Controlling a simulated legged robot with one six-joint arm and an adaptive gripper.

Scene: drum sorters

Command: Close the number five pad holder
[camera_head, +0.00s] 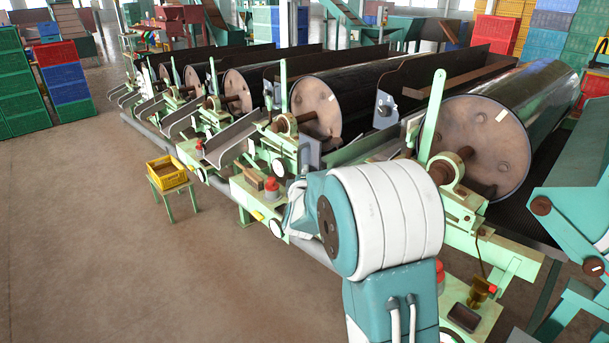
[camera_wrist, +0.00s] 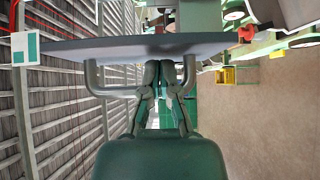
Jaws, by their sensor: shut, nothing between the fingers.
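In the wrist view, my gripper (camera_wrist: 164,68) is shut, its two fingertips together and empty. A flat grey plate (camera_wrist: 120,50) crosses the picture at the fingertips, with a bent grey bar (camera_wrist: 108,91) like a handle below it. The fingers overlap the middle of the bar; I cannot tell whether they touch bar or plate. This may be the pad holder, but no number five is readable. In the head view, my arm hides most of the gripper. The nearest machine shows a large drum (camera_head: 476,145) with a pale green upright lever (camera_head: 433,117).
Several more drums, such as this one (camera_head: 318,110), stand in a row behind. A small yellow crate (camera_head: 167,173) sits on a green stand at the left. The floor (camera_head: 90,230) at the left is clear. Stacked green crates (camera_head: 20,90) stand at the far left.

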